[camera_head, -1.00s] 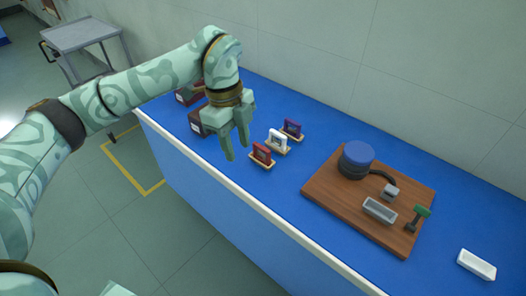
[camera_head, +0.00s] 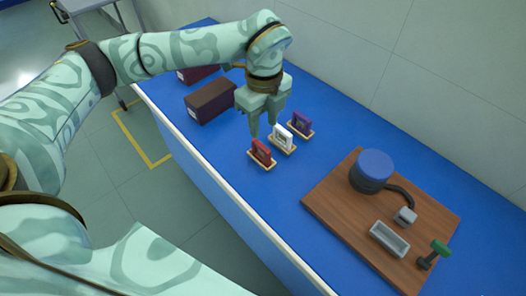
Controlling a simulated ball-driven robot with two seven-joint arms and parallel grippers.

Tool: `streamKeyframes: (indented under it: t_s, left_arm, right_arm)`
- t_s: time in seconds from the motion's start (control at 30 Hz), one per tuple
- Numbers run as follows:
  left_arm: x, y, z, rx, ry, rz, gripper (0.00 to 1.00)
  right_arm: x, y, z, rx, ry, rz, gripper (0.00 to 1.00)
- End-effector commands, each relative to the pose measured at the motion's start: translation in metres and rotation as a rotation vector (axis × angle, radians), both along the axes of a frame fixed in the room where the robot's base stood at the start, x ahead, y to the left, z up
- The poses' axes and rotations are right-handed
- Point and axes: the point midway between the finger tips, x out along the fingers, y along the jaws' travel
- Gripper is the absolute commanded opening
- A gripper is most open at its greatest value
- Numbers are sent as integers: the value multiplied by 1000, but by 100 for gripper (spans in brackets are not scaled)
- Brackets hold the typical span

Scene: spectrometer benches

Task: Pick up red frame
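The red frame (camera_head: 262,151) stands upright in a small light wooden holder near the front edge of the blue bench. A white frame (camera_head: 283,136) and a purple frame (camera_head: 302,124) stand in similar holders in a row behind it to the right. My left gripper (camera_head: 262,130) points down with its two fingers apart, empty, just above and behind the red frame. In this view a fingertip comes close to the red frame; I cannot tell if it touches. My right gripper is not in view.
Dark boxes (camera_head: 211,101) stand left of the gripper on the blue bench (camera_head: 225,150). A wooden board (camera_head: 335,205) to the right carries a blue-topped round device (camera_head: 372,170), a grey tray (camera_head: 389,239) and a green-handled tool (camera_head: 440,248). A wall runs behind.

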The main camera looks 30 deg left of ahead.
Motion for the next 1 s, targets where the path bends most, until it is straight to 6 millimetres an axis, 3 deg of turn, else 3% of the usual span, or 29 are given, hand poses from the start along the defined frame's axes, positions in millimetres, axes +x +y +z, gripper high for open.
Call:
streamKeyframes:
  t_s: [0.1,0.37,0.63,0.9,1.0]
  left_arm:
    - [0,0,-27,0,3,1,38]
    - [-1,1,-45,-1,0,0,38]
    - [-4,5,-88,-1,3,0,38]
    - [-4,5,-92,0,-1,0,38]
    - [-4,5,-92,0,-1,0,10]
  right_arm:
    - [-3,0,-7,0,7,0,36]
    - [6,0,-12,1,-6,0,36]
    - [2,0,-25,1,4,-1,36]
    - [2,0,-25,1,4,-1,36]
    - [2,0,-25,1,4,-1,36]
